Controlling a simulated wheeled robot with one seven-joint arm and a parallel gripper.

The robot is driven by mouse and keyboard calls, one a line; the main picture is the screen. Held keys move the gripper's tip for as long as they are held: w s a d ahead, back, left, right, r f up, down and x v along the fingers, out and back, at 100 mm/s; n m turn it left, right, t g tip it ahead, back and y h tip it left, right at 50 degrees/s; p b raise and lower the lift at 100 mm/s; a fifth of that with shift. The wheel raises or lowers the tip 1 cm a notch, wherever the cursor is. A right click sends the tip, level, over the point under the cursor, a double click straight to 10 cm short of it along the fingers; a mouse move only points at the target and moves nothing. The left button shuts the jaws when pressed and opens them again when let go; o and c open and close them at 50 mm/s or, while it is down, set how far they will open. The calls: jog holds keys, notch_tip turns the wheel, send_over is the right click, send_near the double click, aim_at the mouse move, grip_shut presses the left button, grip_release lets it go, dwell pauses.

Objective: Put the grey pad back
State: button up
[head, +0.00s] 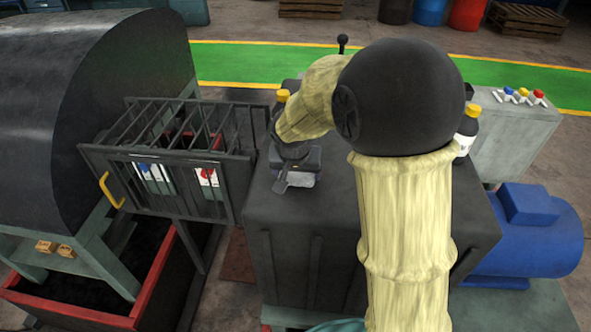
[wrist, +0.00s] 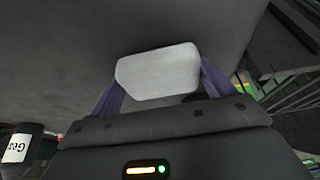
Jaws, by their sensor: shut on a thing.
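The grey pad (wrist: 158,75) is a pale block with bevelled corners, held between the two purple fingers of my gripper (wrist: 160,80) in the wrist view. My gripper is shut on it. In the head view my gripper (head: 296,170) is low over the left part of the dark cabinet top (head: 335,205), beside the barred cage. I cannot tell whether the pad touches the surface. The dark surface fills the wrist view behind the pad.
A barred cage (head: 180,150) with a yellow handle (head: 111,190) and red and blue tags stands close on the left. Yellow-capped bottles (head: 282,97) (head: 468,128) stand on the cabinet. A blue motor (head: 525,230) is at right. The cabinet's front left top is clear.

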jog(key=shift+s+a, duration=0.1)
jog(key=shift+s, duration=0.1)
jog(key=shift+f, duration=0.1)
jog(key=o, duration=0.9)
jog(key=shift+w, duration=0.1)
jog(key=shift+r, duration=0.2)
jog(key=shift+a+r, duration=0.1)
jog(key=shift+r, duration=0.15)
jog(key=b+v, duration=0.2)
jog(key=v, duration=0.9)
jog(key=shift+r, duration=0.1)
